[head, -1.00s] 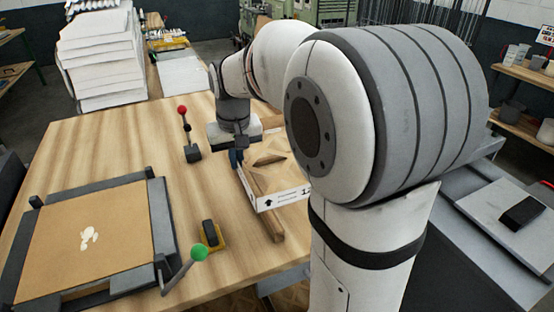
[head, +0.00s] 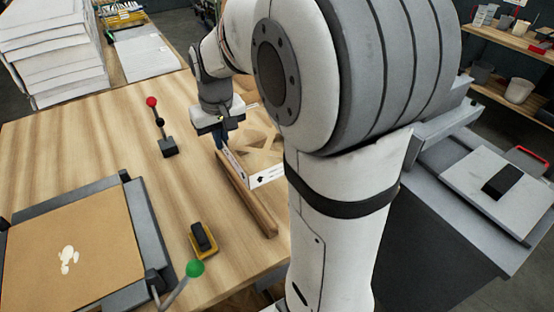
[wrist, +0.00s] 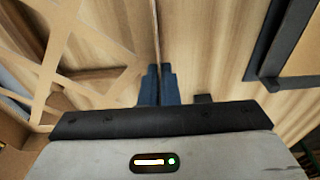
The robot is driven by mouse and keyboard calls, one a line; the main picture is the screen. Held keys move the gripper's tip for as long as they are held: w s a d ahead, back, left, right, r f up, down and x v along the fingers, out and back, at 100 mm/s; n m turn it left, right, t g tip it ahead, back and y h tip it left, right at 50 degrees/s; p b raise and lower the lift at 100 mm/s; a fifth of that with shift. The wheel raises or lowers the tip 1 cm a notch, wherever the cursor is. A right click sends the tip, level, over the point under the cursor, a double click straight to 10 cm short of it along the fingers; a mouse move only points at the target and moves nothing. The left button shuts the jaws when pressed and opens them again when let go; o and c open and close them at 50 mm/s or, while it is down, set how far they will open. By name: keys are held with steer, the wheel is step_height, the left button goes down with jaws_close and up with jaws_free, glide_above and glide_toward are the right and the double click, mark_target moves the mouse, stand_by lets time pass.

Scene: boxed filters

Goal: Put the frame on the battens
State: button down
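The frame (head: 267,177) is a shallow white-sided box frame with printed marks and a tan lattice inside, partly hidden behind my arm in the head view. Its lattice also shows at the left of the wrist view (wrist: 75,75). One batten (head: 245,195) is a brown wooden bar along the frame's left side; any other is hidden. I cannot tell whether the frame touches it. My gripper (head: 221,137) is at the frame's far left edge. In the wrist view its blue fingers (wrist: 158,85) are close together on both sides of the frame's thin wall.
A dark fixture (head: 150,240) with a brown board lies at left, with a green-knobbed lever (head: 194,269). A red-knobbed lever (head: 158,125) and a yellow-based black block (head: 203,240) stand between. White stacks (head: 50,50) are behind. Bare table lies left of the batten.

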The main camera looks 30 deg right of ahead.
step_height(320, 180, down, 10)
steer(key=shift+s+f+p, duration=0.1)
steer(key=shift+s+p, duration=0.05)
steer(key=shift+p, duration=0.35)
steer(key=shift+f, duration=0.15)
steer(key=c, duration=1.7)
jaws_free()
steer(key=shift+r, duration=0.2)
steer(key=r, duration=0.4)
steer(key=s+r, duration=0.1)
steer(key=r, duration=0.2)
steer(key=r+b, duration=0.1)
steer(key=r, duration=0.3)
steer(key=shift+s+r, duration=0.3)
steer(key=shift+s, duration=0.1)
steer(key=shift+t, duration=0.8)
steer(key=s, duration=0.5)
steer(key=s+a, duration=0.1)
steer(key=s, duration=0.5)
steer(key=s+a, duration=0.1)
steer(key=s, duration=0.4)
steer(key=shift+s+f, duration=0.2)
steer(key=shift+s, duration=0.05)
